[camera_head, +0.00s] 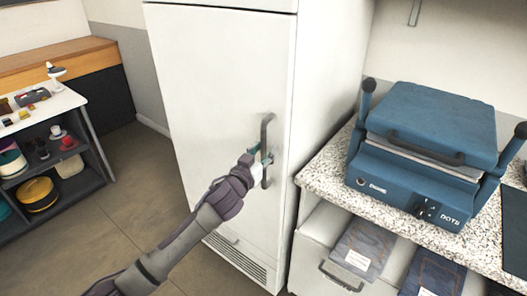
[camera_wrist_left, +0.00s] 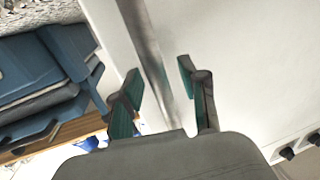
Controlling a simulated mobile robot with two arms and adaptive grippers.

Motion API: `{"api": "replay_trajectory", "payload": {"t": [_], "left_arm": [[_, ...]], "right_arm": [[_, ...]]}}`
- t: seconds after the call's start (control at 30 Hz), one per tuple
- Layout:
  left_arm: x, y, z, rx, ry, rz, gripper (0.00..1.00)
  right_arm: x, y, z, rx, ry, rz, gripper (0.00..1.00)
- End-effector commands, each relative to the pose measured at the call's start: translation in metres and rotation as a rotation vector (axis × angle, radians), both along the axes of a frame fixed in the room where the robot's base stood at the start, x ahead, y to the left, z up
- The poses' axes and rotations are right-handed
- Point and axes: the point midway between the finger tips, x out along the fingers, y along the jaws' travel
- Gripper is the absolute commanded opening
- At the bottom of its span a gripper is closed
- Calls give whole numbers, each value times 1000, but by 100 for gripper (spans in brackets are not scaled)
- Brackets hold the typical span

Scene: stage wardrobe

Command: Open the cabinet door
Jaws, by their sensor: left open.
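The tall white cabinet door (camera_head: 215,95) looks shut in the head view. A dark vertical bar handle (camera_head: 267,130) is mounted near its right edge. My left gripper (camera_head: 261,155) is at the lower half of the handle. In the left wrist view, my left gripper (camera_wrist_left: 160,95) has its two green-padded fingers apart, with the handle (camera_wrist_left: 150,50) running between them. A gap shows between the handle and the right finger; contact with the left finger cannot be told. My right gripper is not in view.
A speckled counter (camera_head: 320,172) with a blue press (camera_head: 430,125) stands right of the cabinet. A shelf cart (camera_head: 90,130) with small items stands at the left. The floor (camera_head: 130,185) between cart and cabinet is clear.

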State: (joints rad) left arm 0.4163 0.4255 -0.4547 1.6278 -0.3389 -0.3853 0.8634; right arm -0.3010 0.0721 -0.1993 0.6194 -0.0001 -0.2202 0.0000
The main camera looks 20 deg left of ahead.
Motion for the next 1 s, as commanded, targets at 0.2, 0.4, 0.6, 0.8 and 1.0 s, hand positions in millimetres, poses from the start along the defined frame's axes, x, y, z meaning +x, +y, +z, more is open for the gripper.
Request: {"api": "replay_trajectory", "payload": {"t": [0.2, 0.4, 0.6, 0.8, 1.0], "left_arm": [[0, 0, 0, 0, 0, 0, 32], [0, 0, 0, 0, 0, 0, 0], [0, 0, 0, 0, 1, 0, 0], [-2, 2, 0, 0, 2, -3, 0], [-24, 14, 0, 4, 4, -41, 0]], "right_arm": [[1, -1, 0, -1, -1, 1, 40], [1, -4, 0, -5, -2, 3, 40], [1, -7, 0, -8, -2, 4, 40], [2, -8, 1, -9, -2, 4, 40], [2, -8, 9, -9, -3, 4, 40]]}}
